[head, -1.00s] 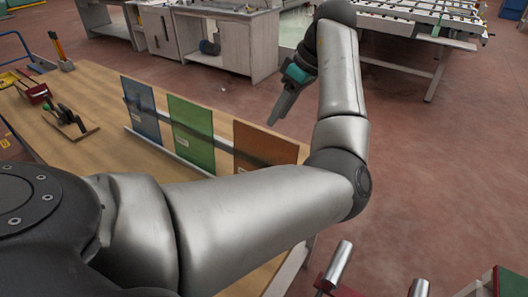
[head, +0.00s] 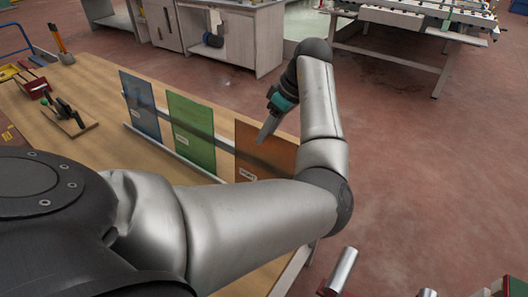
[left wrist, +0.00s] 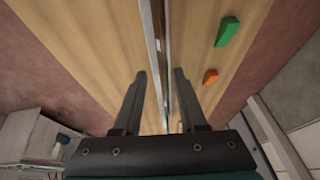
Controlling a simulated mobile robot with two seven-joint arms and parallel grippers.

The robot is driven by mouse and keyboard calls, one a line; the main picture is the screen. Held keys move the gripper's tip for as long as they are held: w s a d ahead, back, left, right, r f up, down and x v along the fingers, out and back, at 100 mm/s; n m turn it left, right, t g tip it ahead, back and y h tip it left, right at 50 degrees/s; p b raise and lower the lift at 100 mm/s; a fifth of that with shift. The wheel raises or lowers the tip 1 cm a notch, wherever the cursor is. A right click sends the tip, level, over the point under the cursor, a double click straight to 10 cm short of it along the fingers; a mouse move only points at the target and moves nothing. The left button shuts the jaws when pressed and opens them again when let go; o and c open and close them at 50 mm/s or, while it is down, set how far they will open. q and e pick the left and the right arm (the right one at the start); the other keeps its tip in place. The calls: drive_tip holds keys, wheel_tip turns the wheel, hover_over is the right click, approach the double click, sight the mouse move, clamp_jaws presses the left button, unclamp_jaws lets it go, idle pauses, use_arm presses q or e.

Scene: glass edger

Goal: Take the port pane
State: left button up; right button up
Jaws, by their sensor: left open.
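Three upright panes stand in a row on the wooden table: a blue pane (head: 141,105), a green pane (head: 191,133) and an orange pane (head: 274,163). Each carries a small white label, too small to read, so I cannot tell which is the port pane. My left gripper (head: 265,136) points down at the upper part of the orange pane and overlaps it in the head view. In the left wrist view the open left gripper (left wrist: 161,75) has thin upright edges running between its fingers. Contact cannot be made out. My right gripper is out of view.
A rail (head: 168,149) runs along the panes. Small green (left wrist: 227,31) and orange (left wrist: 210,76) pieces show beside the row in the left wrist view. A dark tool on a board (head: 68,120) stands on the table's left.

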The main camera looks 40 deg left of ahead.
sight(262, 149)
use_arm(q)
drive_tip(key=x, duration=0.5)
drive_tip(key=shift+s+d, duration=0.1)
drive_tip(key=shift+d, duration=0.15)
drive_tip(key=shift+f, duration=0.3)
idle(0.4)
clamp_jaws()
drive_tip(key=shift+r, duration=0.15)
idle(1.1)
